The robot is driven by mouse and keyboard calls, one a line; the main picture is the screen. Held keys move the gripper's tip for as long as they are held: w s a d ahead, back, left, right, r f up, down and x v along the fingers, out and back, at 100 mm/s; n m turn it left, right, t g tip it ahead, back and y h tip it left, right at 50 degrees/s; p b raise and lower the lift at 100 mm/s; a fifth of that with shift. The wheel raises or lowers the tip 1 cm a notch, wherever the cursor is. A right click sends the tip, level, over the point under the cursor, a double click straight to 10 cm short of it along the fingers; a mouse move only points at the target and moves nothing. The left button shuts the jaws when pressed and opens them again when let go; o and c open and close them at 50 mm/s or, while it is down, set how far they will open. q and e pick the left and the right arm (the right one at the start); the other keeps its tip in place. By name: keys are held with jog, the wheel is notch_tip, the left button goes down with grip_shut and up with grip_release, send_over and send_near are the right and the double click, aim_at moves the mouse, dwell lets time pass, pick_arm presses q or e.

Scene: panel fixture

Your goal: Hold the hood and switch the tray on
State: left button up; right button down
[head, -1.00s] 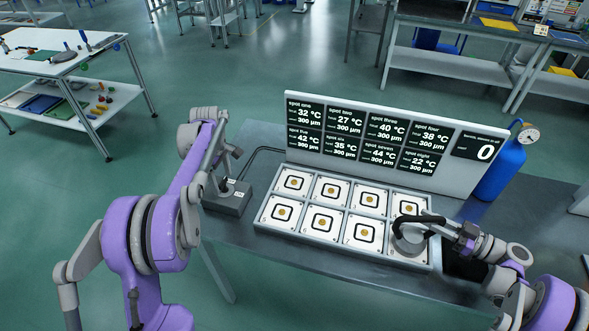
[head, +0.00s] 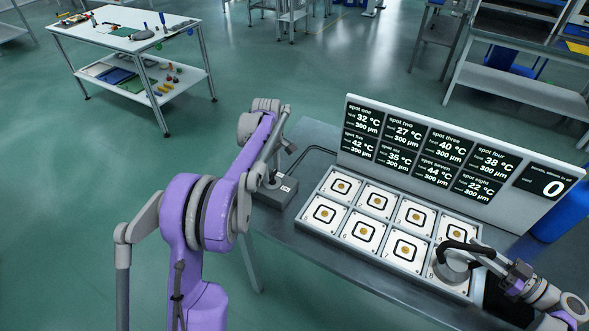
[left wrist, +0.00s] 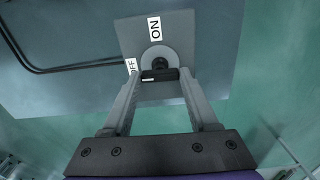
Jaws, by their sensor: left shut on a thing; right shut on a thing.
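The tray (head: 322,229) with several white square spots lies on the bench. The hood (head: 452,267), a grey round body with a black curved handle, is over the near-right spot. My right gripper (head: 480,249) is shut on its handle. The grey switch box (head: 278,198) stands left of the tray. My left gripper (head: 273,181) is at the switch box. In the left wrist view its fingertips (left wrist: 160,76) are shut on the black switch knob (left wrist: 159,66). The ON label (left wrist: 154,28) is clear above the knob; the OFF label (left wrist: 131,66) is partly hidden by a finger.
A display panel (head: 400,128) behind the tray lists spot temperatures and a large 0 at its right. A blue cylinder (head: 555,222) stands behind its right end. A black cable runs from the switch box. A separate white table (head: 110,30) is far left.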

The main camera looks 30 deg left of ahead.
pick_arm(q)
jog(key=m, duration=1.3)
jog(key=shift+m, duration=2.2)
jog(key=o, duration=1.4)
jog(key=shift+r, duration=0.1)
